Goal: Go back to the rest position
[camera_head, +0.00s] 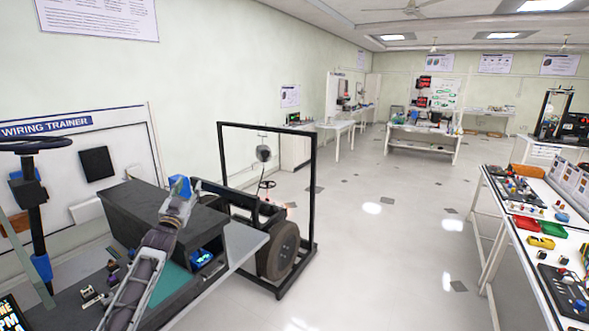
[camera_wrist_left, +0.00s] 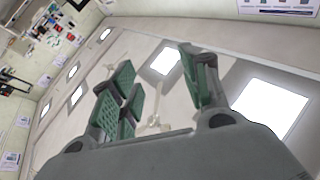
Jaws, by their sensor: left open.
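My left arm (camera_head: 140,280) rises from the bottom left of the head view, in front of the workbench. My right gripper is in neither view.
The dark box (camera_head: 160,214) sits on the workbench (camera_head: 235,243) beside my left arm. A black frame with a wheel (camera_head: 283,249) stands just beyond. A table of parts (camera_head: 507,225) is at the right. The floor between is clear.

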